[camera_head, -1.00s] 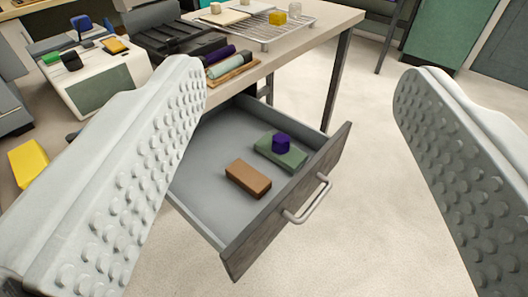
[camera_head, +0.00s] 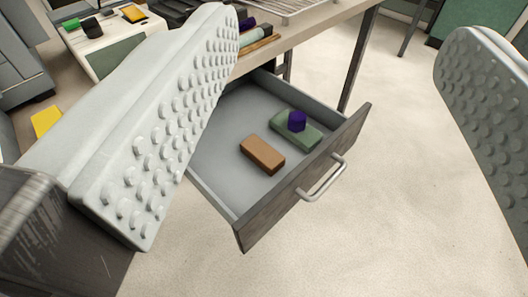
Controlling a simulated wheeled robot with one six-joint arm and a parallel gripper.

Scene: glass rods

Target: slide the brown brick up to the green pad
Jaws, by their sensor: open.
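The brown brick (camera_head: 262,154) lies flat in the open drawer (camera_head: 222,150), near the drawer's front. The green pad (camera_head: 305,136) lies beside it, further right and back in the same drawer, with a small gap between them. A small dark purple block (camera_head: 297,120) stands on the pad. My gripper (camera_head: 335,100) is open and empty. Its two pale, studded fingers are wide apart in the foreground, and the drawer shows between them. The left finger hides part of the drawer's left side.
The drawer's wooden front panel (camera_head: 305,185) with its metal handle (camera_head: 322,180) forms an edge toward the right. The desk (camera_head: 310,37) stands over the drawer's back, with a rack (camera_head: 275,8) on top. Bare floor (camera_head: 400,180) lies to the right.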

